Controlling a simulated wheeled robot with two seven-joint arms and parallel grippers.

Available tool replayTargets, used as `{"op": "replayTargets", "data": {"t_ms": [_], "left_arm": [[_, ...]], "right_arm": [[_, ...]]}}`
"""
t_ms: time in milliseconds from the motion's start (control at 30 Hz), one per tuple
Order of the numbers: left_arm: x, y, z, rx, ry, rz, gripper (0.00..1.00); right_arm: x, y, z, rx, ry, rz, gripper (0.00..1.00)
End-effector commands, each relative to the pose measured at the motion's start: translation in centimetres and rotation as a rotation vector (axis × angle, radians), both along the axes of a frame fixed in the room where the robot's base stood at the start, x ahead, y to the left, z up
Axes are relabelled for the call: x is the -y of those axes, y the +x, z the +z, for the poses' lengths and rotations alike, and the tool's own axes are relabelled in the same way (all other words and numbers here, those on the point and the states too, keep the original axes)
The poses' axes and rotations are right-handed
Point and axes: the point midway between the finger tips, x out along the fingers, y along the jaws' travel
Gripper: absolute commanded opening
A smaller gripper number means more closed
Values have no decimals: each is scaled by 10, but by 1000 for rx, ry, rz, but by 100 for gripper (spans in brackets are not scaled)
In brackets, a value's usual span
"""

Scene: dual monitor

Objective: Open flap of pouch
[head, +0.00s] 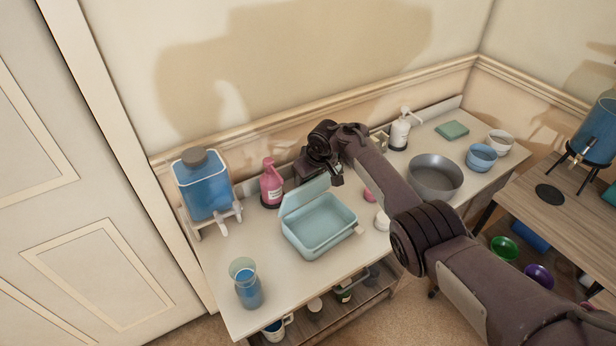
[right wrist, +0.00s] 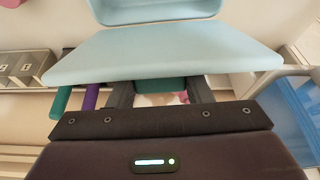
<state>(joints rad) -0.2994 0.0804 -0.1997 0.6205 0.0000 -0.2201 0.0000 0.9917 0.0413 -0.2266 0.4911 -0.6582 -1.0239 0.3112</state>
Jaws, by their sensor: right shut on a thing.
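The pouch (head: 322,240) is a light-blue open box-like container on the white table. Its flap (head: 300,198) stands raised and tilted at the back left side. My right gripper (head: 336,179) is at the flap's upper right end. In the right wrist view the pale-blue flap (right wrist: 165,52) crosses in front of the fingers of my right gripper (right wrist: 161,88) and hides their tips. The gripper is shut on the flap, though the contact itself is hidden. Part of the pouch body (right wrist: 155,10) shows at the top. My left gripper is not in view.
A pink pump bottle (head: 271,187) and a blue-filled dispenser (head: 204,186) stand left of the pouch. A blue-filled glass (head: 246,286) stands front left. A grey bowl (head: 435,175) and white pump bottle (head: 400,132) are to the right. Bare table lies between glass and pouch.

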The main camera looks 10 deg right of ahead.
Motion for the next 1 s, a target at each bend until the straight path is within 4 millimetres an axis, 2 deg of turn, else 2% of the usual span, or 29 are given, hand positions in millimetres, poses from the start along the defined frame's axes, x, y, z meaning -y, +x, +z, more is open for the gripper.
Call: {"op": "replayTargets", "data": {"t_ms": [900,933,1000], "left_arm": [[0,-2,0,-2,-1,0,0],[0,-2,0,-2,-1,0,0],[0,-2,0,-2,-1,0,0]], "right_arm": [[0,1,1,2,0,0,4],[0,1,1,2,0,0,49],[0,1,1,2,0,0,58]]}}
